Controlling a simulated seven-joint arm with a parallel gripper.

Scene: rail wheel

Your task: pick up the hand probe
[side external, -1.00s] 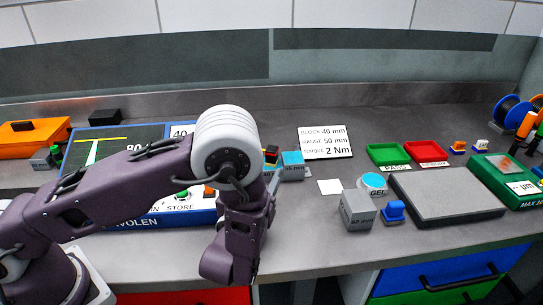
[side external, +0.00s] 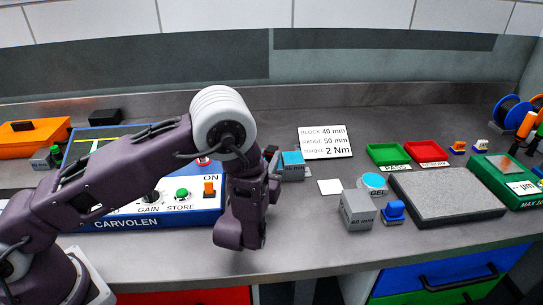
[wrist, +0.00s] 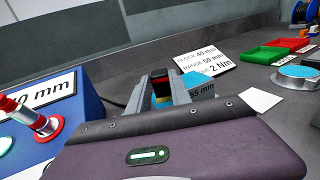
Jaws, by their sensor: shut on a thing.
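My gripper (wrist: 163,80) is in the middle of the wrist view, with its fingers shut on a small dark piece with red and yellow parts, which I take to be the hand probe (wrist: 161,91). Only a little of the probe shows between the fingers. In the side view my gripper (side external: 271,160) is just left of a blue-topped grey block (side external: 292,173), and the probe is hidden there. I cannot tell whether the probe touches the bench or the block.
The blue CARVOLEN instrument (side external: 150,222) stands to the left. Farther right are a larger grey block (side external: 357,212), a gel pot (side external: 374,182) and a grey slab (side external: 447,193).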

